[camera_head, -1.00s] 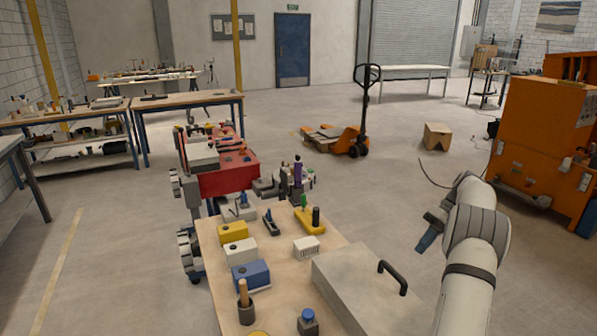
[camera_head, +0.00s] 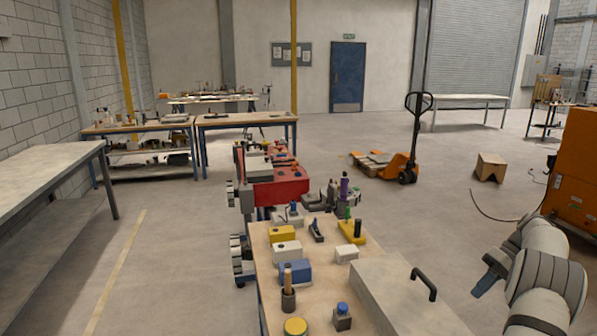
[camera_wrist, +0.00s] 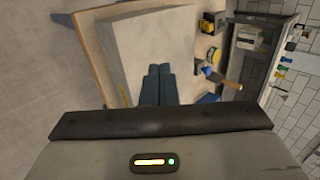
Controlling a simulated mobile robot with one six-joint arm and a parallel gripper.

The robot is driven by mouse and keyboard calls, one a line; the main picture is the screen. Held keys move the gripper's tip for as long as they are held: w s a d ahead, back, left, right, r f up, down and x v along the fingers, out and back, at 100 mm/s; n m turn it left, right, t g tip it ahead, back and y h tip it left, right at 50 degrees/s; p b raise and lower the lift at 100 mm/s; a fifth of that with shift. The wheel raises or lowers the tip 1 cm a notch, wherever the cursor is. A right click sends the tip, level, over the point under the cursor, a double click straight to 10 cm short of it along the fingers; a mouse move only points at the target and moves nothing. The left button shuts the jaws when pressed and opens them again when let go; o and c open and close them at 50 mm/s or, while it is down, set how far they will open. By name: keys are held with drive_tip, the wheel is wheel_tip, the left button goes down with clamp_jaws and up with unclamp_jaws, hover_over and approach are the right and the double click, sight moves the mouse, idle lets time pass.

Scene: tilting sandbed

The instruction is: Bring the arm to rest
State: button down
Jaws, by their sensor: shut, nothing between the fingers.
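My arm (camera_head: 546,282) reaches up from the lower right in the head view, bent, to the right of the wooden-topped bench (camera_head: 262,262). In the wrist view my gripper (camera_wrist: 158,70) is shut, its two dark fingers side by side with nothing between them. The fingers show against the large grey box (camera_wrist: 158,38) on the bench. I cannot tell how far they are from it. The same box (camera_head: 395,297), with a black handle (camera_head: 424,283), is left of my arm in the head view.
The bench holds a yellow block (camera_head: 281,234), a blue block (camera_head: 295,271), a wooden-handled tool (camera_head: 288,285) and a blue-capped bottle (camera_head: 342,316). A red machine (camera_head: 280,190) is behind it. An orange cabinet (camera_head: 575,165) stands at right. Open floor (camera_head: 440,235) lies between bench and cabinet.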

drive_tip(key=s+a+r+m+h, duration=0.1)
drive_tip(key=s+a+r+h, duration=0.15)
drive_tip(key=a+r, duration=0.55)
drive_tip(key=s+a+r+m+h, duration=0.15)
drive_tip(key=s+a+r, duration=0.25)
drive_tip(key=a, duration=0.8)
drive_tip(key=s+a+f+t+h, duration=0.1)
drive_tip(key=s+a+t+h, duration=0.1)
drive_tip(key=s+a, duration=0.4)
drive_tip(key=s+a+f+t+h, duration=0.2)
drive_tip(key=s+a, duration=0.5)
drive_tip(key=s, duration=0.8)
drive_tip(key=shift+t, duration=0.4)
drive_tip(key=shift+a+f, duration=0.1)
